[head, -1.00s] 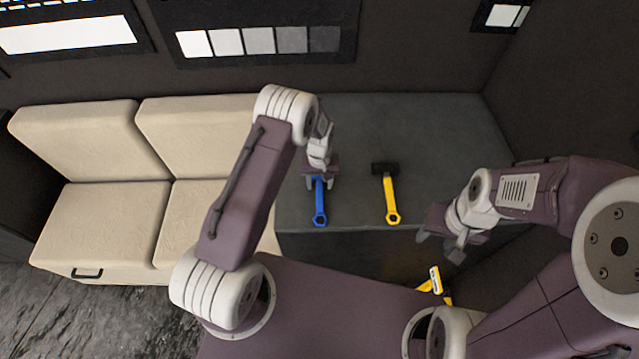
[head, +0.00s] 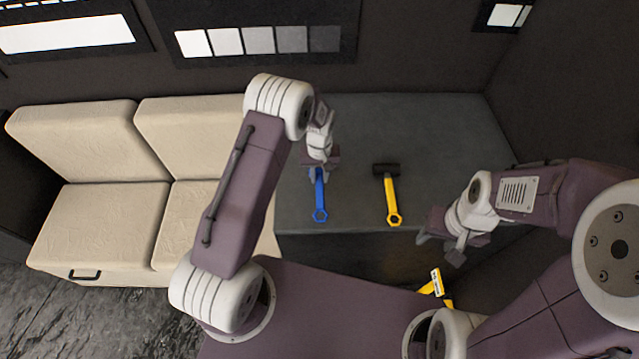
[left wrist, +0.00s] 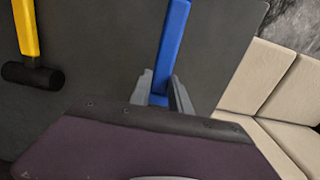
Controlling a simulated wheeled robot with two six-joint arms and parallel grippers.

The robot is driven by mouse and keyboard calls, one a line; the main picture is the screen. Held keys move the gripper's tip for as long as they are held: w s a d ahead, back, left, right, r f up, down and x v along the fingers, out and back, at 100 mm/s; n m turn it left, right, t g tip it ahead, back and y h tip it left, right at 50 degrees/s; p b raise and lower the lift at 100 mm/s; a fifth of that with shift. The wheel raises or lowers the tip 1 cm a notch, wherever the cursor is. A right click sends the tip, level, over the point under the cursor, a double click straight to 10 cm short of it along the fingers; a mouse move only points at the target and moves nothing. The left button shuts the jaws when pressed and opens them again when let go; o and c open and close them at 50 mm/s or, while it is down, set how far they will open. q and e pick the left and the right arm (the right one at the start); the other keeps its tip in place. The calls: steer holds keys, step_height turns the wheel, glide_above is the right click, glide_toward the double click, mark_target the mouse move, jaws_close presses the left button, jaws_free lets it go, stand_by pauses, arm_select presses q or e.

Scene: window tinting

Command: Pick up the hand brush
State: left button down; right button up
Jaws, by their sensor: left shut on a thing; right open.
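A blue-handled tool (head: 320,205) with a ring at its near end is at the front of the dark grey bench top; I take it to be the hand brush, but its head is hidden under my left gripper. My left gripper (head: 320,173) is shut on its handle from above. In the left wrist view the blue handle (left wrist: 173,45) runs between the two grey fingers (left wrist: 162,95). I cannot tell whether the tool is clear of the bench. My right gripper (head: 440,248) is open and empty, off the bench's front right.
A yellow-handled tool with a black head (head: 391,195) lies to the right on the bench (head: 440,130). Another yellow tool (head: 437,285) is lower down, near my right arm. A cream sofa (head: 100,215) stands left. The bench's back right is clear.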

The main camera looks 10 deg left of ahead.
arm_select(q)
steer(key=d+r+b, duration=0.1)
steer(key=d+r, duration=0.2)
steer(key=d, duration=0.2)
steer(key=s+d+r+b, duration=0.1)
steer(key=d+r, duration=0.3)
steer(key=d, duration=0.2)
steer(key=shift+d, duration=0.3)
